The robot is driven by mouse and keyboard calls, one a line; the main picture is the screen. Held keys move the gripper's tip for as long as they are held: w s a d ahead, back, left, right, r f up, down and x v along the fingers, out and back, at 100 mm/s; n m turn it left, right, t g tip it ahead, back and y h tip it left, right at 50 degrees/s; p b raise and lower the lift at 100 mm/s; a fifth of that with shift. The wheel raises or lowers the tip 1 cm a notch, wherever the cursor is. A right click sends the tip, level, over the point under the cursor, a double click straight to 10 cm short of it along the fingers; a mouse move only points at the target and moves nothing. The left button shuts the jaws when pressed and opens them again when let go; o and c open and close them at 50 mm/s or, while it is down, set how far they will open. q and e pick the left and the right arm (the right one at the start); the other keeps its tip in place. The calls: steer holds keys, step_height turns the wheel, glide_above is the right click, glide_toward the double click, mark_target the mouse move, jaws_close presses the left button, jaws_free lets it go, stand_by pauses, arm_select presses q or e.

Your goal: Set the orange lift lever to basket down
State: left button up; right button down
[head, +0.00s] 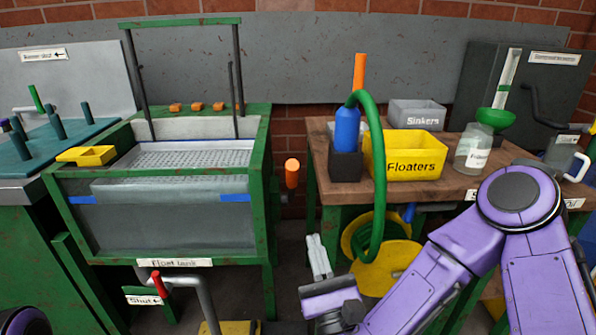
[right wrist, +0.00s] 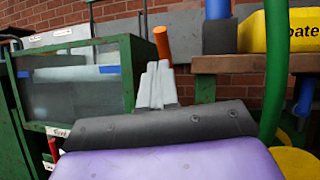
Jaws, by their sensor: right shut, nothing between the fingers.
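The orange lift lever (head: 292,172) sticks out at the right side of the green-framed float tank (head: 268,200), in the gap before the wooden bench. It also shows in the right wrist view (right wrist: 162,45), just beyond my fingertips. My right gripper (head: 314,240) is shut and empty, with its grey fingers pointing up, below and slightly right of the lever. I see a gap between them in the head view; in the wrist view the fingertips (right wrist: 158,66) overlap the lever's lower end. The basket (head: 190,154) sits in the tank's top. My left gripper is out of view.
The bench (head: 330,165) holds a blue bottle (head: 347,128), a yellow Floaters bin (head: 405,160), a grey Sinkers bin (head: 416,112) and a jar (head: 473,150). A green hose (head: 378,200) hangs in front, right of my gripper. A red valve handle (head: 159,284) sits below the tank.

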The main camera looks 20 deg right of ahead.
steer(key=shift+r+m, duration=0.1)
steer(key=shift+m, duration=0.2)
steer(key=p, duration=0.9)
glide_toward(295, 171)
steer(key=p+x, duration=0.3)
steer(key=x, duration=0.2)
steer(key=shift+w+r, duration=0.2)
steer(key=shift+r, duration=0.15)
steer(key=shift+w+r, duration=0.1)
steer(key=shift+w, duration=0.5)
steer(key=shift+p, duration=0.3)
